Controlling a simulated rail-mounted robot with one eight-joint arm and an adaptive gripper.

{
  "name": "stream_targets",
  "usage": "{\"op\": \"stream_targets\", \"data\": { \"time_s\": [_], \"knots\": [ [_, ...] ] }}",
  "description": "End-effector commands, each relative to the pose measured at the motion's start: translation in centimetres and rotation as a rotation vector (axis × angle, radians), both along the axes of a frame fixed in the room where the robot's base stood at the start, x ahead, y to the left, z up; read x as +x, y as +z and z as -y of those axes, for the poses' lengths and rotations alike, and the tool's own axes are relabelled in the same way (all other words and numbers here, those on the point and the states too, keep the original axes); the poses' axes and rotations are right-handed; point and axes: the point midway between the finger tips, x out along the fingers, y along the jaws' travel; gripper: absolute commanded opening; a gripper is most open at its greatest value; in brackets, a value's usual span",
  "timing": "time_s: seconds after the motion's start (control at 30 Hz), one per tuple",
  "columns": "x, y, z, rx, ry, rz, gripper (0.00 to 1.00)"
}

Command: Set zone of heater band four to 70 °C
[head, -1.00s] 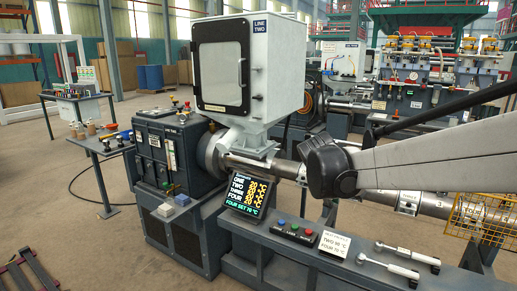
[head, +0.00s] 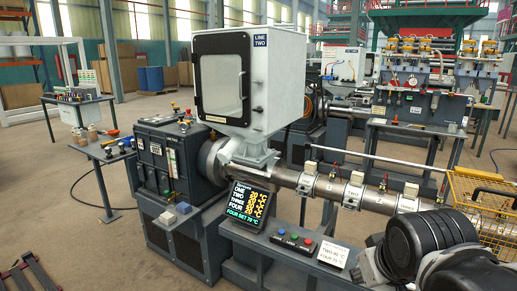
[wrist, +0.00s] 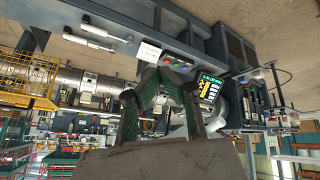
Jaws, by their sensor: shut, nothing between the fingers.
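The dark display (head: 248,203) shows rows ONE to FOUR in yellow and a green bottom line that appears to read FOUR SET 70 °C. Beside it, the button box (head: 287,247) carries blue, red and green buttons. A white card (head: 333,252) lists TWO and FOUR settings, FOUR at 70 °C. Heater bands (head: 351,196) sit along the metal barrel. My gripper (wrist: 160,76) is shut and empty in the upside-down wrist view, its tips overlapping the card and button box edge; their distance is unclear. My gripper is outside the head view.
The white LINE TWO hopper (head: 240,75) stands above the barrel. A yellow mesh guard (head: 478,195) is near my arm at the right. Two silver-handled tools (wrist: 92,35) lie on the bench in the wrist view. A side table (head: 108,150) stands at left.

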Motion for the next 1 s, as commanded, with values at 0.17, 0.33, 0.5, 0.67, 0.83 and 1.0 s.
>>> {"op": "stream_targets", "data": {
  "time_s": [0.17,0.33,0.5,0.67,0.83,1.0],
  "knots": [
    [-3.0,-0.7,-0.5,0.092,-0.071,0.025,0.0],
    [-4.1,-1.2,-0.7,0.133,-0.104,0.035,0.0],
    [-4.2,-1.3,-0.8,0.139,-0.108,0.037,0.0],
    [-4.2,-1.3,-0.8,0.138,-0.107,0.037,0.0],
    [-4.2,-1.3,-0.8,0.138,-0.107,0.036,0.0],
    [-4.2,-1.3,-0.8,0.138,-0.107,0.036,0.0]
  ]
}}
